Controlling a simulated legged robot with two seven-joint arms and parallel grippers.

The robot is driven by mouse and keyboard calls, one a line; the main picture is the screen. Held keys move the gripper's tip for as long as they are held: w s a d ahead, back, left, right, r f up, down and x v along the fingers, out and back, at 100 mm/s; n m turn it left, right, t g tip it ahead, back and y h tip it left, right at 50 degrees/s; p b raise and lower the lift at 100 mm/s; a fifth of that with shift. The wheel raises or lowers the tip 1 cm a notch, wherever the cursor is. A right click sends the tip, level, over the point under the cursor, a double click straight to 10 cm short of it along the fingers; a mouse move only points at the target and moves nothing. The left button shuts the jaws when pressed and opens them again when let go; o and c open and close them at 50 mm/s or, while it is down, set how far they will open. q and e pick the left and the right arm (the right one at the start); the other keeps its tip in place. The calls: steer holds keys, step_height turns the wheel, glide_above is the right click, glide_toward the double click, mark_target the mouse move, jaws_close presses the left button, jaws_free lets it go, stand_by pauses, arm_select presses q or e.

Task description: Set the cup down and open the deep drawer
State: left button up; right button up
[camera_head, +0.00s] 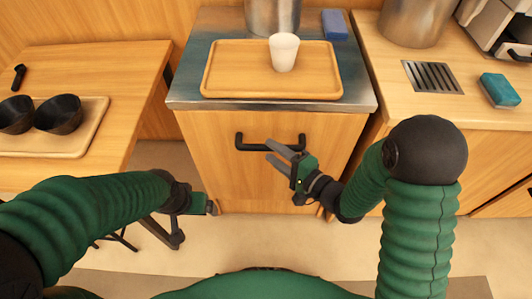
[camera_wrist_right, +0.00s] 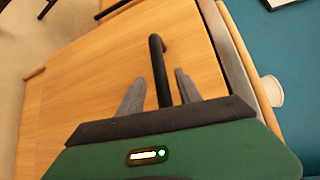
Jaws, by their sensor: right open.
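The white cup (camera_head: 284,52) stands upright on a wooden tray (camera_head: 225,85) on the metal-topped cabinet; it also shows in the right wrist view (camera_wrist_right: 271,91). The deep drawer (camera_head: 215,165) is the cabinet's wooden front, and it looks closed. Its black bar handle (camera_head: 262,147) runs across the upper part. My right gripper (camera_head: 275,153) is open at the handle. In the right wrist view the handle (camera_wrist_right: 160,75) lies between the two grey fingers (camera_wrist_right: 157,92), with visible gaps. My left gripper (camera_head: 192,220) is low at the left, apart from the cabinet; its fingers are hard to make out.
A table (camera_head: 100,62) at the left holds a tray (camera_head: 65,145) with two black bowls (camera_head: 58,114). A blue box (camera_head: 334,24) and metal pot (camera_head: 272,12) stand behind the cup. The right counter (camera_head: 385,55) has a sponge (camera_head: 499,90). Floor before the drawer looks clear.

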mark_target(266, 149)
steer(key=x, duration=0.2)
steer(key=shift+w+a+f, duration=0.1)
steer(key=shift+w+a, duration=0.05)
steer(key=shift+w, duration=0.1)
steer(key=shift+w+a, duration=0.2)
steer(key=shift+a, duration=0.3)
steer(key=shift+d, duration=0.15)
jaws_close()
steer(key=shift+s+f, duration=0.1)
stand_by(0.6)
